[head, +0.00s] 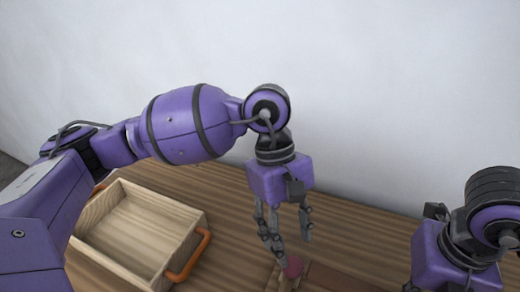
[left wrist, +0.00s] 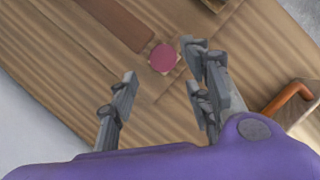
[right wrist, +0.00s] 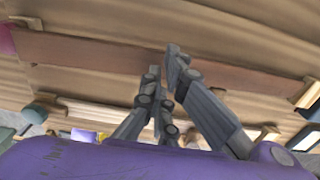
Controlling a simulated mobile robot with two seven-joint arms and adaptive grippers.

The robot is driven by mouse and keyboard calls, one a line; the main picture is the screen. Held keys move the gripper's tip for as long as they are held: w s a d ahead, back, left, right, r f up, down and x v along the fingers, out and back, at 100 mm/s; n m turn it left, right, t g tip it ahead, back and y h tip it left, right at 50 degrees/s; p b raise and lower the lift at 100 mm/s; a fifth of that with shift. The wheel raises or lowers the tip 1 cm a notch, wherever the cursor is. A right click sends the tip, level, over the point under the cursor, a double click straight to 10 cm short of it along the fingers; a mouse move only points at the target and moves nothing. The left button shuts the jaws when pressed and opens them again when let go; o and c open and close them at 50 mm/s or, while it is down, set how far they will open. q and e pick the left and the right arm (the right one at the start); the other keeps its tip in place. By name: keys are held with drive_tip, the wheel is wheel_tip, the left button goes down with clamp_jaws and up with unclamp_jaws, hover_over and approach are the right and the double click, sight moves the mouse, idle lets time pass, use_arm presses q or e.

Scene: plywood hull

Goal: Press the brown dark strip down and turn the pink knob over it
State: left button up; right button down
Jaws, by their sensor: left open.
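The pink knob (head: 292,267) is a small round disc on a pale block, at one end of the brown dark strip (head: 335,279). My left gripper (head: 287,240) hangs just above the knob, fingers down and spread. In the left wrist view the knob (left wrist: 164,57) shows between the open fingers (left wrist: 160,72), with nothing held; the strip (left wrist: 120,22) runs to the upper left. In the right wrist view my right gripper (right wrist: 165,64) has its fingers together over the middle of the strip (right wrist: 90,50). I cannot tell whether they touch it. The knob (right wrist: 5,39) shows at the left edge.
A wooden tray (head: 193,247) with orange handles stands left of the knob on the wood-grain surface (head: 225,185). A pale wall (head: 380,80) rises behind. A small wooden block (right wrist: 308,95) sits at the strip's right end in the right wrist view.

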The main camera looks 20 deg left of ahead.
sight(296, 263)
use_arm(q)
drive_tip(key=shift+x, duration=2.8)
drive_tip(key=shift+d+r, duration=0.1)
drive_tip(key=shift+c, duration=0.4)
drive_tip(key=c, duration=1.1)
drive_tip(key=shift+o, duration=0.2)
use_arm(e)
drive_tip(key=shift+f, duration=0.15)
use_arm(q)
drive_tip(key=shift+w+r, duration=0.1)
use_arm(e)
drive_tip(key=shift+f, duration=0.6)
drive_tip(key=shift+f, duration=0.1)
